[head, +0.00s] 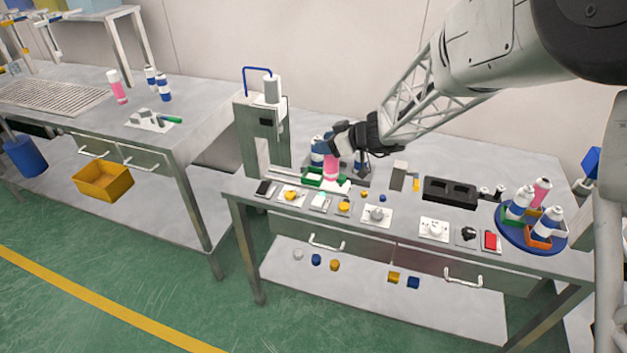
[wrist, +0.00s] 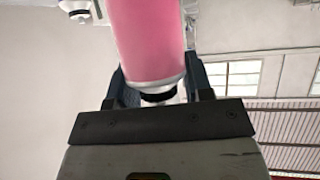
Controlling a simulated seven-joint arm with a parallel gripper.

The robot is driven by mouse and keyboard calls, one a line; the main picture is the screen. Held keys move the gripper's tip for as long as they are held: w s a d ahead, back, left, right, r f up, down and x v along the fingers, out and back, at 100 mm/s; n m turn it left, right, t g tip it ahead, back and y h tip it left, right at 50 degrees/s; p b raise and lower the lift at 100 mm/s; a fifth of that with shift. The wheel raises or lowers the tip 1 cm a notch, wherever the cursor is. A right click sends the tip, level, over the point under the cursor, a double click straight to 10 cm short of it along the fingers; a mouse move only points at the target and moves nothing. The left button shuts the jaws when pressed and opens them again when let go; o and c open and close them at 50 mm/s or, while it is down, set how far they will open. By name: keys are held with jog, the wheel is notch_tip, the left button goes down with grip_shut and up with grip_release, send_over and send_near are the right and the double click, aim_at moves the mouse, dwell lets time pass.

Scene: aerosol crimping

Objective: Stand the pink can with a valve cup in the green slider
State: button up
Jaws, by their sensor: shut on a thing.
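My gripper (head: 340,148) is shut on a pink can (head: 331,168), which also fills the middle of the wrist view (wrist: 148,40). The can appears roughly upright in the head view, just right of the green slider (head: 312,178) at the crimping station. I cannot tell whether its base touches anything. In the wrist view the can's pale, narrower end with a dark ring lies between the jaws. Whether it bears a valve cup is unclear. A blue-and-white can (head: 317,152) stands close behind and left of the held can.
A crimping machine (head: 262,125) stands left of the gripper. Small parts on white plates (head: 377,216) line the bench's front edge. A black two-hole block (head: 450,191) is to the right. A blue turntable (head: 510,233) holds several cans, one pink (head: 541,189).

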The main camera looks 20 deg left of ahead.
jog(key=s+d+f, duration=0.1)
jog(key=s, duration=0.8)
jog(key=shift+d+f, duration=0.25)
jog(key=shift+f, duration=0.1)
jog(key=shift+w, duration=0.15)
jog(key=w+a+f, duration=0.1)
jog(key=w+a, duration=0.7)
jog(key=w, duration=0.5)
jog(key=shift+f, duration=0.2)
jog(key=shift+a, duration=0.15)
jog(key=shift+w+a+f, duration=0.1)
jog(key=shift+w+f, duration=0.1)
jog(key=shift+f, duration=1.6)
jog(key=shift+f, duration=0.15)
jog(key=o, duration=1.3)
jog(key=shift+c, duration=0.2)
